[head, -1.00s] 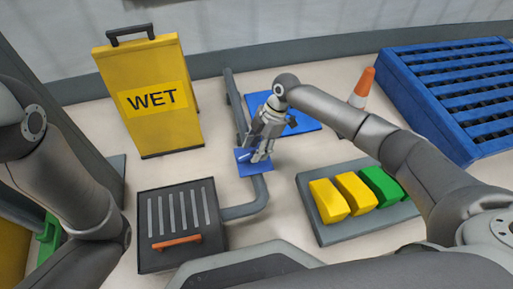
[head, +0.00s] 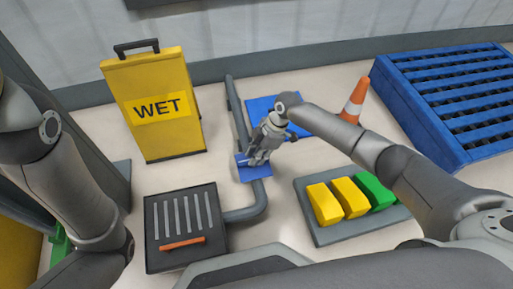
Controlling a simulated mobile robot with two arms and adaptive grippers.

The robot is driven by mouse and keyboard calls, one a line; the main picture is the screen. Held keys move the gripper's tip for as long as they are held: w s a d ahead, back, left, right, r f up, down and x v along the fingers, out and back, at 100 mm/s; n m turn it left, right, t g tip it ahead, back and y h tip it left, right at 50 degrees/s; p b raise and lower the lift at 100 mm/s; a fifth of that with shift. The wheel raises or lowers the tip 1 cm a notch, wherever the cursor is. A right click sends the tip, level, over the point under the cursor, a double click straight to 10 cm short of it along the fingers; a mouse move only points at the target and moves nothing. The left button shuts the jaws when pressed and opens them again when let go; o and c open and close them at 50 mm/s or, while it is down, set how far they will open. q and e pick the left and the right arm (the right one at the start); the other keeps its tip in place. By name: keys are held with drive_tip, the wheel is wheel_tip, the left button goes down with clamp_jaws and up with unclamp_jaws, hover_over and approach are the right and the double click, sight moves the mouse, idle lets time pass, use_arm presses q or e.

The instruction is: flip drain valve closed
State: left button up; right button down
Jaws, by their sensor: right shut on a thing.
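The drain valve (head: 259,174) is a small blue plate set on the grey drain pipe (head: 247,213). My right gripper (head: 256,161) points down at it and is shut at its handle. The fingers hide most of the handle, so I cannot tell its exact angle. The pipe leads to a dark grated drain box (head: 153,220) with an orange bar (head: 182,243) across its front. My left arm stands at the left edge; its gripper is out of view.
A yellow WET sign (head: 151,75) stands at the back left. A grey tray (head: 335,234) with yellow and green blocks is at right, a blue slatted rack (head: 415,105) beyond.

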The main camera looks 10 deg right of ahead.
drive_tip(key=shift+m, duration=0.3)
drive_tip(key=c, duration=1.3)
unclamp_jaws()
drive_tip(key=shift+r, duration=0.15)
drive_tip(key=v, duration=1.1)
drive_tip(key=shift+s+d+r, duration=0.15)
drive_tip(key=shift+s+r, duration=0.05)
drive_tip(key=shift+r, duration=0.2)
